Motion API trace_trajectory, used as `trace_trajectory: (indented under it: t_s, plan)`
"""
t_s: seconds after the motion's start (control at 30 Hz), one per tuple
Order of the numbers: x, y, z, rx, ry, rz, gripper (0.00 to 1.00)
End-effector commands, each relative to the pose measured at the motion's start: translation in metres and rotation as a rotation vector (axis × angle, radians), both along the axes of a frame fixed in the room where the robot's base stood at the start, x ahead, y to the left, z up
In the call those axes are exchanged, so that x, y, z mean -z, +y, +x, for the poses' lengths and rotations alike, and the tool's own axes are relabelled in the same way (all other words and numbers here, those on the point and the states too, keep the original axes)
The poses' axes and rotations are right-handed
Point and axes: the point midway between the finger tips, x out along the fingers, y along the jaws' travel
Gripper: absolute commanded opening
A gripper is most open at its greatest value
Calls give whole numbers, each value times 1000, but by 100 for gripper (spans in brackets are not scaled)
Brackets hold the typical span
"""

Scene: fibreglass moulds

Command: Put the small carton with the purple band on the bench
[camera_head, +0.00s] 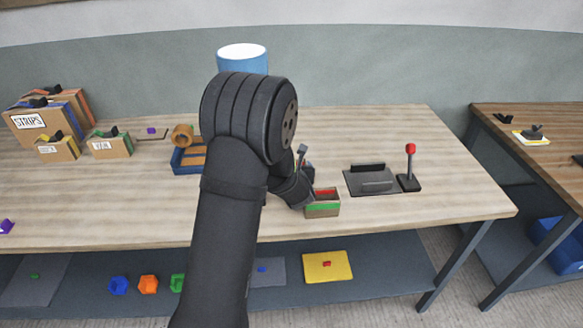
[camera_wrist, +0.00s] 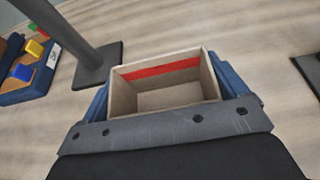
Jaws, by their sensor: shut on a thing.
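My gripper (camera_head: 305,190) is shut on a small open-topped carton (camera_head: 322,210) near the front edge of the bench (camera_head: 440,190). The carton shows a green band outside and a red band inside. In the wrist view, the carton (camera_wrist: 165,112) sits upright and looks empty between the blue fingers of my gripper (camera_wrist: 165,95). I cannot tell whether its base touches the bench. I see no purple band on its visible sides. Two small labelled cartons, one with a yellow top piece (camera_head: 57,150) and one with a green one (camera_head: 110,147), stand at the left.
A larger STRIPS carton (camera_head: 32,123) stands at the far left. A blue tray (camera_head: 185,168) and wooden ring (camera_head: 182,136) are left of my arm. A dark plate (camera_head: 358,187) and red-knobbed lever (camera_head: 410,165) are right of the held carton. The bench's right end is clear.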

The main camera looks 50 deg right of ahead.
Motion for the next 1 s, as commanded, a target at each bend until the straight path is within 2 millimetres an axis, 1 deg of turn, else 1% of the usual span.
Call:
trace_trajectory:
  t_s: [0.1,0.13,0.17,0.37,0.47,0.53,0.67,0.9,1.0]
  plan:
    - [3,0,0,0,-1,1,69]
    - [3,0,0,0,-1,0,96]
    - [3,0,0,0,-1,-1,100]
    - [2,0,0,0,0,0,100]
    - [-2,0,0,0,0,-1,100]
    - [-4,5,-5,1,0,-1,100]
    - [-13,19,-20,2,-1,-1,100]
    - [-33,52,-54,3,-1,-1,100]
    - [-39,63,-64,1,0,-2,100]
